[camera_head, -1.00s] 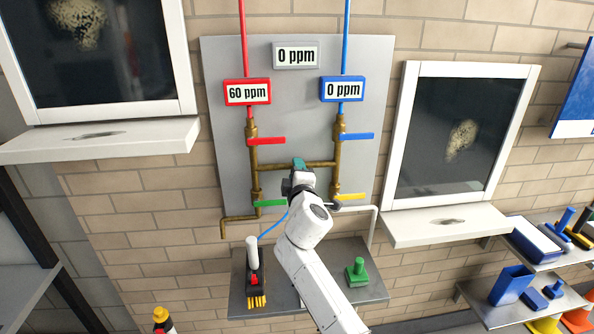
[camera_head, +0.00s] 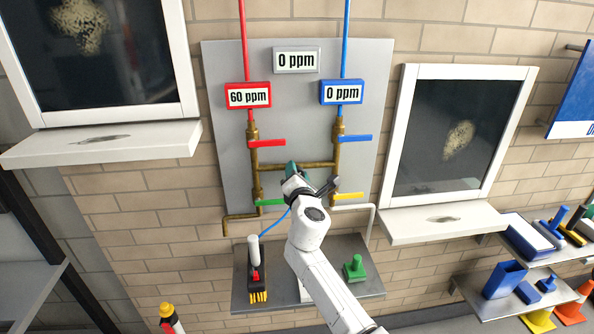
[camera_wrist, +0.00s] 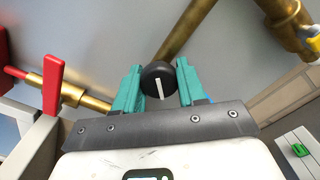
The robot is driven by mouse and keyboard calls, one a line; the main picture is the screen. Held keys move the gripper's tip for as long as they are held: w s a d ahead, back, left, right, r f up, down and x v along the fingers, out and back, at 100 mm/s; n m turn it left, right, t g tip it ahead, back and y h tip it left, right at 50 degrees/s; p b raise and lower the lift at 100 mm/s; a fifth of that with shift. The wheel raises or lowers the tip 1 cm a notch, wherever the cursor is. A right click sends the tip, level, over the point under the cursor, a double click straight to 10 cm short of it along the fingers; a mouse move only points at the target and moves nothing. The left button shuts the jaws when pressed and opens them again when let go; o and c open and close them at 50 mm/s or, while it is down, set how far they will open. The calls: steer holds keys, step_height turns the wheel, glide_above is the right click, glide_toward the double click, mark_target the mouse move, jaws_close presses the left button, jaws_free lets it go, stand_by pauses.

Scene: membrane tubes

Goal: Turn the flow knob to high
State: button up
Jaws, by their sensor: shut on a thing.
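The flow knob (camera_wrist: 158,80) is a round black knob with a white pointer line in the wrist view, the line near upright and slightly tilted. My gripper (camera_wrist: 159,74) has its teal fingers on either side of the knob, shut on it. In the head view my gripper (camera_head: 291,168) is at the brass pipe on the grey panel (camera_head: 225,60) and hides the knob. The grey display (camera_head: 296,60) reads 0 ppm, the red display (camera_head: 248,95) 60 ppm and the blue display (camera_head: 342,91) 0 ppm.
Red (camera_head: 267,143), blue (camera_head: 356,138), green (camera_head: 270,202) and yellow (camera_head: 349,196) valve handles surround my gripper. A grey shelf (camera_head: 325,295) below carries a black-and-white tool (camera_head: 256,270) and a green piece (camera_head: 354,268). Windows with sills flank the panel.

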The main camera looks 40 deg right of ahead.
steer(key=shift+a+f+n+p, duration=0.15)
steer(key=shift+n+p, duration=0.35)
steer(key=shift+n, duration=1.1)
steer(key=o, duration=0.9)
steer(key=shift+w, duration=0.1)
steer(key=shift+o, duration=0.3)
steer(key=v, duration=1)
steer(key=shift+s+a+p, duration=0.2)
steer(key=shift+s+p, duration=0.2)
